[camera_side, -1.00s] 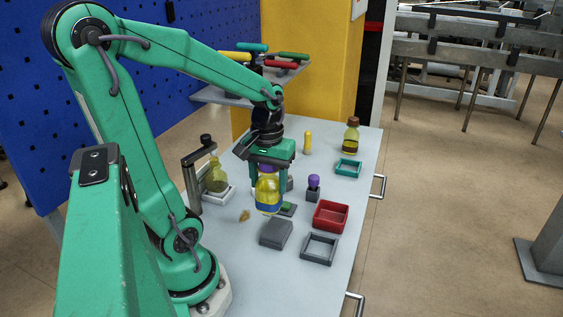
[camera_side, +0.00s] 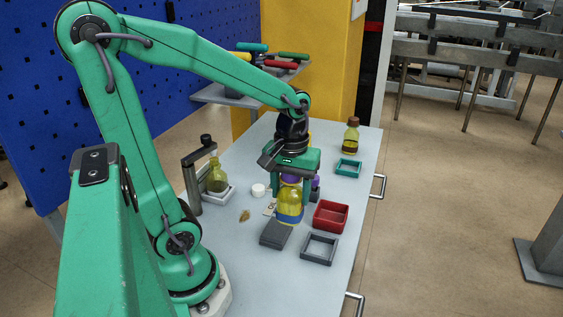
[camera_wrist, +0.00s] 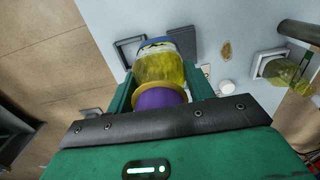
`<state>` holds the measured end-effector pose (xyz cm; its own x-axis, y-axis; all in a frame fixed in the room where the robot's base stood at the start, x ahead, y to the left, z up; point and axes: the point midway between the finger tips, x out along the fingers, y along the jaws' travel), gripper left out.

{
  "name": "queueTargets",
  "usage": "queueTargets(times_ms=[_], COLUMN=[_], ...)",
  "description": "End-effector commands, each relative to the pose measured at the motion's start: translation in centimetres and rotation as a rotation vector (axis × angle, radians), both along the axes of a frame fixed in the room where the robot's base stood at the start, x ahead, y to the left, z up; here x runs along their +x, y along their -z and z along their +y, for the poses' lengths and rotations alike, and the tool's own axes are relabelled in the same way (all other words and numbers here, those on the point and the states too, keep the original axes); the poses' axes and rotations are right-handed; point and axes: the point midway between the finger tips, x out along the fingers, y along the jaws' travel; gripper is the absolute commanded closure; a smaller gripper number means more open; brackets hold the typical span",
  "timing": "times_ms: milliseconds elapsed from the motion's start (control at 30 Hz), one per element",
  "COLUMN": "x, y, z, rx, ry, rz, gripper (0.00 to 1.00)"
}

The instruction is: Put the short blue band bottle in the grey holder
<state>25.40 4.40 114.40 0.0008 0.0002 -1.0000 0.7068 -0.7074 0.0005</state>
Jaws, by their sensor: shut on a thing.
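The short blue band bottle (camera_side: 289,205) has yellow liquid, a blue band low down and a purple cap. My gripper (camera_side: 291,190) is shut on it and holds it upright. In the wrist view the bottle (camera_wrist: 160,72) sits between my gripper's fingers (camera_wrist: 160,92), cap toward the camera. The grey holder (camera_side: 320,249) is an empty square frame near the front of the table, to the right of and nearer than the bottle. It also shows in the wrist view (camera_wrist: 119,48), left of the bottle.
A dark grey block (camera_side: 276,234) lies just left of the grey holder. A red tray (camera_side: 330,216) stands right of the bottle. A teal holder (camera_side: 348,168) and a brown-capped bottle (camera_side: 351,137) are at the back right. Another bottle (camera_side: 217,178) stands in a white holder at left.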

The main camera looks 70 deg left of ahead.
Motion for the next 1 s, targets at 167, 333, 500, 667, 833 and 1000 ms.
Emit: queueTargets(times_ms=[167,333,500,667,833,1000], x=[0.9,1.4,1.5,1.4,1.2,1.2], y=[-0.1,-0.1,-0.1,-0.2,-0.2,-0.2], z=[-3.2,-6.2,-9.2,-11.5,-13.0,-13.5], rx=[0.0,-0.001,-0.001,-0.001,-0.001,-0.001], ry=[0.008,0.007,0.008,0.005,0.002,-0.001], rz=[0.0,-0.001,-0.001,-0.001,-0.001,-0.001], gripper=[0.75,0.75,0.75,0.75,0.75,0.75])
